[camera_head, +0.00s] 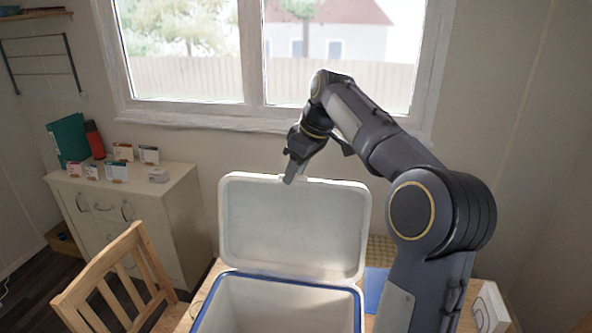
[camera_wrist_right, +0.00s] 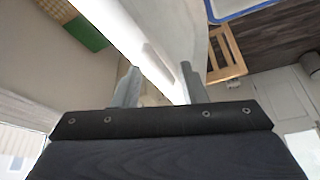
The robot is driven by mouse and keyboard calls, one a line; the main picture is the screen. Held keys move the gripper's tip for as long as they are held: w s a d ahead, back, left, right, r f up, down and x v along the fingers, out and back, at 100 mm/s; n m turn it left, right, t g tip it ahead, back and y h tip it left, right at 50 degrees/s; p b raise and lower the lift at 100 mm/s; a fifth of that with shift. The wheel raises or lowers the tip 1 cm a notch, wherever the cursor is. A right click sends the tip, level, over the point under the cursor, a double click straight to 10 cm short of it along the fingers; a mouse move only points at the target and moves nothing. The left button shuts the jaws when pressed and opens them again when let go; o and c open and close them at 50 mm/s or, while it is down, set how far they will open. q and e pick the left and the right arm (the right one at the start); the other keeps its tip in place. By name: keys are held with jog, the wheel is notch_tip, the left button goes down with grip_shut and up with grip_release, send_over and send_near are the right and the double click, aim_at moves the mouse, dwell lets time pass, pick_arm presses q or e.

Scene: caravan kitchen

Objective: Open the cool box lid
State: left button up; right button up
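The cool box (camera_head: 282,305) is at the bottom middle of the head view, white with a blue rim. Its pale lid (camera_head: 295,230) stands raised, roughly upright, at the back of the box, so the inside shows. The edge lies close to the right-hand finger, and a gap shows beside the left-hand one. My left gripper is not in view.
A wooden chair (camera_head: 125,285) stands left of the box. A cabinet (camera_head: 130,205) with small boxes, a green binder (camera_head: 69,139) and a red bottle is behind it. The window (camera_head: 270,60) is behind the lid. A white box (camera_head: 491,305) is at the lower right.

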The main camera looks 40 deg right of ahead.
jog(key=shift+f, duration=0.15)
grip_shut()
jog(key=shift+t+h, duration=0.8)
jog(key=s+a+b, duration=0.1)
jog(key=a+b, duration=0.1)
jog(key=s+a+r+b, duration=0.1)
jog(key=s+a+b, duration=0.1)
jog(key=b, duration=0.1)
jog(key=shift+s+a, duration=0.1)
jog(key=shift+s, duration=0.2)
